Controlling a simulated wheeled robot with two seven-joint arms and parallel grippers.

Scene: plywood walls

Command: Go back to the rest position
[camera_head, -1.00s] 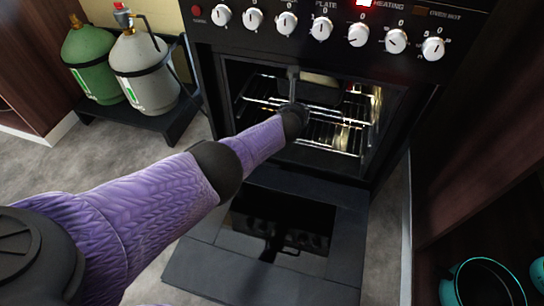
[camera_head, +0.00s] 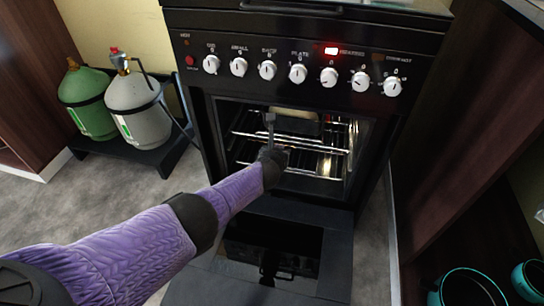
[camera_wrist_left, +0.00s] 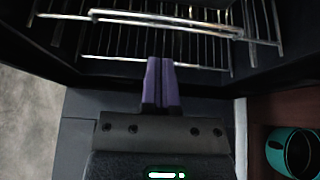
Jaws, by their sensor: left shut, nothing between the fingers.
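My left gripper (camera_head: 270,118) is in front of the open oven (camera_head: 208,140), at the height of its racks. In the left wrist view its two purple fingers (camera_wrist_left: 160,62) are together with nothing between them. They point at the wire racks (camera_wrist_left: 170,22), and a gap cannot be measured. The oven door (camera_head: 335,255) is folded down, and my left arm passes above it. My right gripper is in neither view now.
A light loaf-like item (camera_head: 295,125) is inside the oven, partly hidden by my gripper. Two gas cylinders (camera_head: 138,105) stand on a dark stand at left. A dark brown cabinet (camera_head: 470,130) and teal pots (camera_head: 468,288) are at right. Grey floor is clear at left.

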